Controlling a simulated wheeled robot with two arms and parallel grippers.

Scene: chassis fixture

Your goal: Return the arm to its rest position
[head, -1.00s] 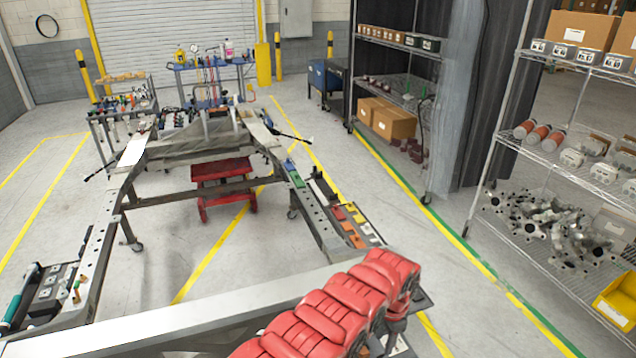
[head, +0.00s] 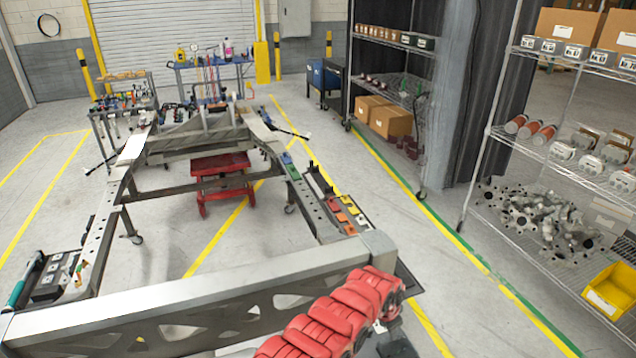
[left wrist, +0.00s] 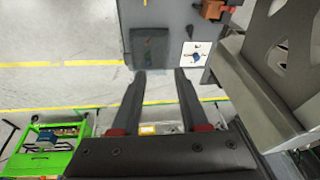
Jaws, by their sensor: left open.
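My left arm, in a ribbed red covering, enters the head view at the bottom and ends near the right end of the chassis's near crossbeam (head: 215,290). Its fingers are hard to make out there. In the left wrist view my left gripper (left wrist: 160,73) has its two dark fingers apart, with nothing between them. The crossbeam with its cut-outs shows at the right of that view (left wrist: 262,75), beside the fingers and apart from them. My right gripper is not in view.
A tool tray (head: 48,277) sits by the left rail and coloured blocks (head: 340,215) by the right rail. A grey panel (left wrist: 172,20) lies ahead of the fingers. A green cart (left wrist: 45,150) stands at lower left. Wire shelves (head: 560,160) stand at right, beyond a clear floor strip.

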